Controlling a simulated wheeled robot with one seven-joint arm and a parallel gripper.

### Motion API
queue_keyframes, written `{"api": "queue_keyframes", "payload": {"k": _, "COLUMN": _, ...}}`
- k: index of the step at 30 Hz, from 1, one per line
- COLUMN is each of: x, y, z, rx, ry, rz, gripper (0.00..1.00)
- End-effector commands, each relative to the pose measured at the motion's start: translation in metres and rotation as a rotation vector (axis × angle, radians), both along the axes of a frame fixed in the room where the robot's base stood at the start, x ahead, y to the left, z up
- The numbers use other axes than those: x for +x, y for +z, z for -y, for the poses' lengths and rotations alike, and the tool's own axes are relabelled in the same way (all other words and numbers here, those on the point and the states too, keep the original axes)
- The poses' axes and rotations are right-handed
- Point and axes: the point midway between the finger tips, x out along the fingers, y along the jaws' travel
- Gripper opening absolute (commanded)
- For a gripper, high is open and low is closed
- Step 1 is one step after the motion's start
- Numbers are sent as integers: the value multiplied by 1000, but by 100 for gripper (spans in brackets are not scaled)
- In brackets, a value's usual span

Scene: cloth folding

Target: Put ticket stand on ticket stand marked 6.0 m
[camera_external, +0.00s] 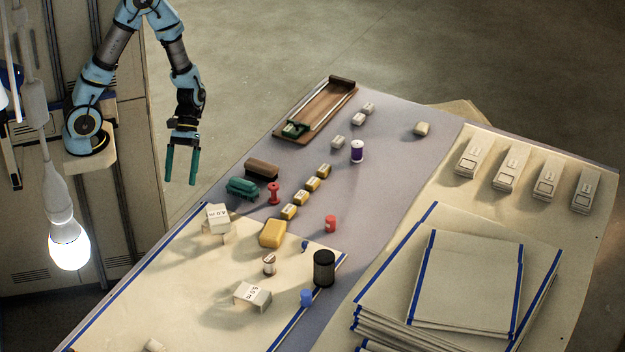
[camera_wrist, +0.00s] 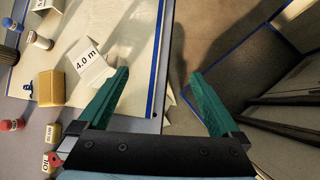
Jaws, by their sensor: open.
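A white folded ticket stand marked 4.0 m (camera_external: 217,212) stands on the cream cloth near the table's left edge. It also shows in the wrist view (camera_wrist: 92,64), just left of my gripper's left finger. A second white ticket stand (camera_external: 252,293) is on the same cloth, nearer the camera; its print looks like 6.0 m but is too small to be sure. In the wrist view this second stand (camera_wrist: 46,6) is cut off at the top edge. My gripper (camera_external: 181,166) has green fingers, spread and empty, beyond the table's left edge; they also show in the wrist view (camera_wrist: 158,76).
Between and beside the stands are a yellow block (camera_external: 272,233), a small spool (camera_external: 269,264), a black cylinder (camera_external: 324,268) and a blue piece (camera_external: 306,297). A green brush-like item (camera_external: 242,187) and red spool (camera_external: 274,194) lie behind. Stacked cloths (camera_external: 467,283) fill the right.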

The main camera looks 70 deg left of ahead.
Motion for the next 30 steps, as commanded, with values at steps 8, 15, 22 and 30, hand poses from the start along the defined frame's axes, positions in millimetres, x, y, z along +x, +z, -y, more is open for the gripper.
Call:
{"api": "queue_keyframes", "payload": {"k": 8, "x": 16, "y": 43, "z": -83, "rx": 362, "ry": -577, "rz": 501, "gripper": 99}}
{"api": "queue_keyframes", "payload": {"k": 15, "x": 34, "y": 69, "z": -103, "rx": 476, "ry": -773, "rz": 690, "gripper": 99}}
{"api": "queue_keyframes", "payload": {"k": 22, "x": 35, "y": 70, "z": -104, "rx": 482, "ry": -784, "rz": 698, "gripper": 99}}
{"api": "queue_keyframes", "payload": {"k": 30, "x": 35, "y": 87, "z": -103, "rx": 480, "ry": -784, "rz": 696, "gripper": 99}}
